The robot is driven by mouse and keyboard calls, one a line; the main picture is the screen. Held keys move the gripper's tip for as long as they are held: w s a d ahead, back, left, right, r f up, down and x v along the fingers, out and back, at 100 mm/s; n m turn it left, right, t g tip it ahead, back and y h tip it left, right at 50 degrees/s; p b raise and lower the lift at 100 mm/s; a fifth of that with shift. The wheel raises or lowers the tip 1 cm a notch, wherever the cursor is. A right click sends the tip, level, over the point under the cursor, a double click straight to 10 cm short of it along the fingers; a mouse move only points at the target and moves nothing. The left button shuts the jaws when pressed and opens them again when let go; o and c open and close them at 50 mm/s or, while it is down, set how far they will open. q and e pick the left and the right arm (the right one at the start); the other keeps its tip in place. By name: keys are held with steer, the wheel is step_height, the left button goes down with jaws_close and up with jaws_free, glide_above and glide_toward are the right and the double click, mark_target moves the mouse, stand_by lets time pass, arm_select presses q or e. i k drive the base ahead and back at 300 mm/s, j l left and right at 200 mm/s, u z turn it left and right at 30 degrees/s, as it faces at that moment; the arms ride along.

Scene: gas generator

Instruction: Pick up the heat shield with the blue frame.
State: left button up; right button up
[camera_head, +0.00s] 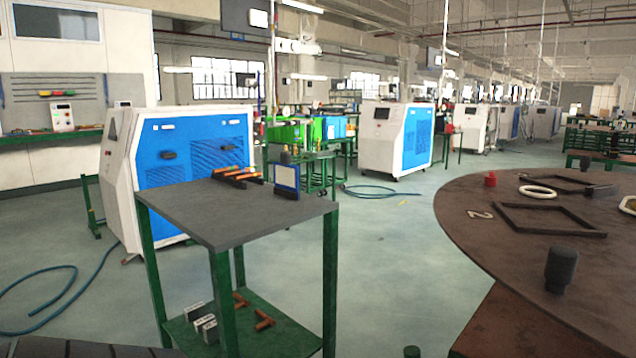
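The heat shield with the blue frame (286,179) stands upright near the right back edge of a grey-topped table with green legs (222,214). It shows a pale panel with a blue border and a dark base or lower edge. Several orange-and-black hand tools (237,174) lie to its left on the same tabletop. Neither of my grippers shows in the head view.
A round brown table (480,245) at the right holds a dark square frame (548,233), a black cylinder (561,270), a red part (490,179) and a white ring (538,191). Blue-and-white machines (195,145) stand behind. Open floor (385,250) lies between the tables.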

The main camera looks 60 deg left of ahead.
mark_target(286, 175)
steer(key=i+j+u, duration=0.2)
steer(key=u, duration=0.7)
steer(key=k+u, duration=0.1)
steer(key=u, duration=0.6)
steer(key=k+u, duration=0.15)
steer(key=u, duration=0.2)
steer(key=k, duration=0.2)
steer(key=k+z, duration=0.15)
steer(key=z, duration=0.3)
steer(key=k+z, duration=0.15)
steer(key=z, duration=0.25)
steer(key=i+j+z, duration=0.15)
steer(key=z, duration=0.2)
steer(key=i+j+z, duration=0.35)
steer(key=k+l, duration=0.3)
steer(key=l, duration=0.15)
steer(key=k+l+u, duration=0.1)
steer(key=u, duration=1.05)
steer(key=i+u, duration=0.4)
